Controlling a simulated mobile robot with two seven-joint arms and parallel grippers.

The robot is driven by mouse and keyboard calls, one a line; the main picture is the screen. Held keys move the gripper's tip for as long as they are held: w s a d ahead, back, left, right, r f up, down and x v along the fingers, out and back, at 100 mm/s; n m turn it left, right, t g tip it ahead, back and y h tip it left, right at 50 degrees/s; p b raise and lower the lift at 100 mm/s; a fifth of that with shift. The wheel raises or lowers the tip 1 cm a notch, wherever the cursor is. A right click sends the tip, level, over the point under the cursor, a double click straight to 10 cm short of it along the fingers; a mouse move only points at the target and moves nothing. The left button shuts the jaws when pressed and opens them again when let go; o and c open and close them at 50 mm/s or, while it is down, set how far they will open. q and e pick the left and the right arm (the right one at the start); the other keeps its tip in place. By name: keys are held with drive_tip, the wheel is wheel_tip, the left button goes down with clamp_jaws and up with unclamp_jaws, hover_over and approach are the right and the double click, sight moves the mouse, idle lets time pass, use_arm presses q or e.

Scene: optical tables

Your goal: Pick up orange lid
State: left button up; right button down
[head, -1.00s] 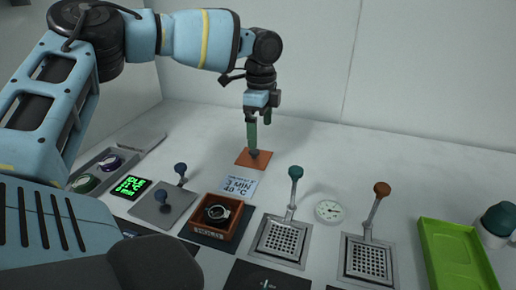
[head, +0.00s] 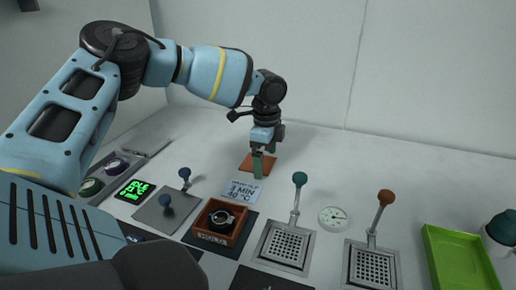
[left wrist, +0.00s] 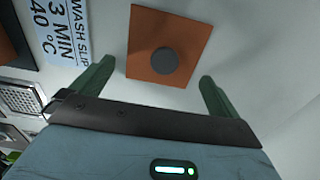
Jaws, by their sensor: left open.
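The orange lid (left wrist: 145,63) is a flat orange square with a round dark knob (left wrist: 165,61) at its middle. It lies on the white table, and in the head view the lid (head: 247,162) shows partly behind my left gripper. My left gripper (head: 264,165) is open, its green fingers pointing down at the lid. In the left wrist view the fingers of the left gripper (left wrist: 154,82) are spread wide, one to each side of the knob and short of it. Nothing is between them. My right gripper is in neither view.
A printed card (head: 242,189) lies in front of the lid. An open wooden box (head: 218,223) holds a round dark item. Two perforated metal plates with upright levers (head: 284,245) and a green tray (head: 460,262) are to the right. The table behind the lid is clear.

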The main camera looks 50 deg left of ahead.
sight(266, 165)
use_arm(q)
drive_tip(key=c, duration=1)
wheel_tip(266, 165, up, 10)
drive_tip(key=shift+r, duration=0.1)
